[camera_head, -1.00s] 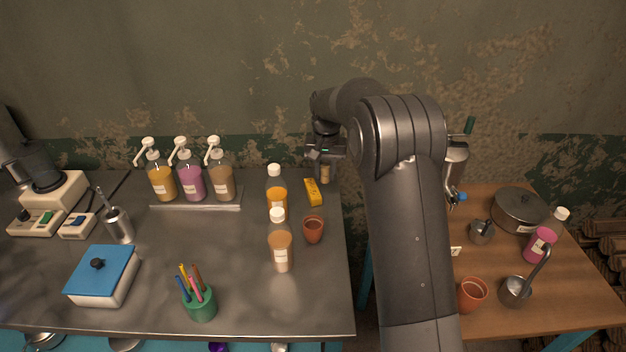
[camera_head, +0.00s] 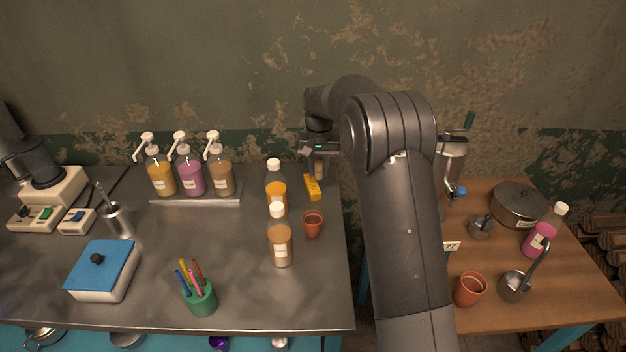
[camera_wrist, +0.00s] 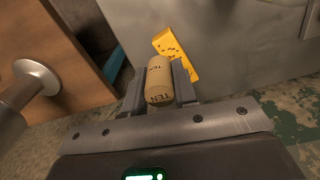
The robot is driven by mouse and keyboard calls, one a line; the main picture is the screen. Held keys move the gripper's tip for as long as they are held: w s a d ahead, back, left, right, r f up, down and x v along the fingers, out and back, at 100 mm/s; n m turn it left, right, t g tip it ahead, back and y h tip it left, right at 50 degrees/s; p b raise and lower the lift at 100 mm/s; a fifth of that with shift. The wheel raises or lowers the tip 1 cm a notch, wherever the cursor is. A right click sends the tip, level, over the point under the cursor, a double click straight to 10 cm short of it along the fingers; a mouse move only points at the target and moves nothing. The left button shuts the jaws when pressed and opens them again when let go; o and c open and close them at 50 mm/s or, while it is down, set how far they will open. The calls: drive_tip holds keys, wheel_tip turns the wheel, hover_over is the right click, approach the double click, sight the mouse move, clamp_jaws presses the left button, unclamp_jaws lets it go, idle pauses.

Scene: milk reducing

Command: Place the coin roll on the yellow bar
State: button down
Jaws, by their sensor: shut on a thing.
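The coin roll (camera_wrist: 160,82) is a tan paper cylinder marked "TEN", held between the fingers of my gripper (camera_wrist: 160,90) in the wrist view. In the head view my gripper (camera_head: 319,172) hangs near the back right edge of the metal table, shut on the coin roll (camera_head: 319,171), which is partly hidden. The yellow bar (camera_head: 312,188) lies on the table just in front of my gripper. In the wrist view the yellow bar (camera_wrist: 176,55), with dark marks on top, shows beyond the roll, to its right. The roll appears apart from the bar.
Pump bottles on a tray (camera_head: 196,199) stand to the left. A gap separates the metal table from the wooden table (camera_head: 560,285) at right.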

sight(312, 189)
drive_tip(key=shift+w+a+f, duration=0.2)
drive_tip(key=shift+a+f, duration=0.1)
drive_tip(key=shift+a, duration=0.15)
drive_tip(key=shift+w+a+f, duration=0.15)
drive_tip(key=shift+a+f, duration=0.1)
drive_tip(key=shift+a, duration=0.15)
drive_tip(key=shift+a+f, duration=0.1)
drive_tip(key=shift+f, duration=1.95)
drive_tip(key=shift+f, duration=0.15)
drive_tip(key=c, duration=1.1)
unclamp_jaws()
drive_tip(key=shift+c, duration=0.2)
